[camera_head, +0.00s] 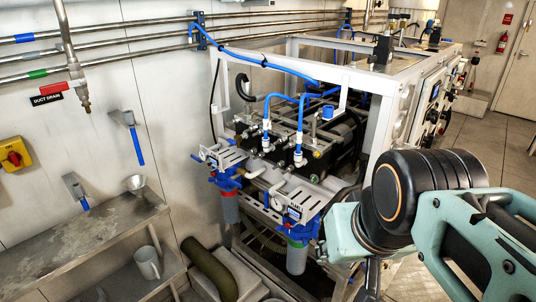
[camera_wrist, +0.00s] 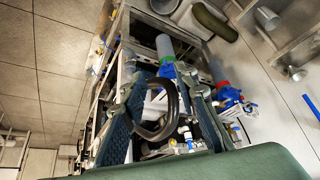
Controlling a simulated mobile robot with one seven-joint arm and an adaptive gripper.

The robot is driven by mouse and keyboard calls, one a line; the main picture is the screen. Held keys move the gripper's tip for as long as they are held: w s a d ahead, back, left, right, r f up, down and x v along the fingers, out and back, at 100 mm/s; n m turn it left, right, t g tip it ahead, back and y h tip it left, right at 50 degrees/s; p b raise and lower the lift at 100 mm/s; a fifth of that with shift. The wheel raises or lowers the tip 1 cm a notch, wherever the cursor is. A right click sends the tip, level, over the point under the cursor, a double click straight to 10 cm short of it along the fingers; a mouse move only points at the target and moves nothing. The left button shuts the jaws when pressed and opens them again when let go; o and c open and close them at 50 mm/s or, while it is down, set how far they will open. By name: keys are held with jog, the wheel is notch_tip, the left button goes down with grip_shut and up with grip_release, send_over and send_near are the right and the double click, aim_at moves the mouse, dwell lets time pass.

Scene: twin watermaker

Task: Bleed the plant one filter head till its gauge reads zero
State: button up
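Two blue filter heads hang on the front rail of a machine frame in the head view. The left filter head (camera_head: 226,179) has a red ring and grey bowl. The right filter head (camera_head: 297,231) has a green ring and pale bowl. Small white labels sit above both; their wording is hard to read, and so are any gauge readings. The wrist view shows the green-ringed filter (camera_wrist: 167,68) and the red-ringed filter (camera_wrist: 219,75). My gripper (camera_wrist: 166,90) has its blue-padded fingers apart. A dark curved loop (camera_wrist: 172,121) appears between them; I cannot tell whether they touch it.
A steel shelf (camera_head: 78,243) with a jug (camera_head: 147,262) stands at left. Blue hoses (camera_head: 262,62) run over the black pump block (camera_head: 285,135). The white frame and control panel (camera_head: 432,95) stand behind my arm. Open floor lies at right.

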dwell(0.3)
grip_shut()
dwell(1.2)
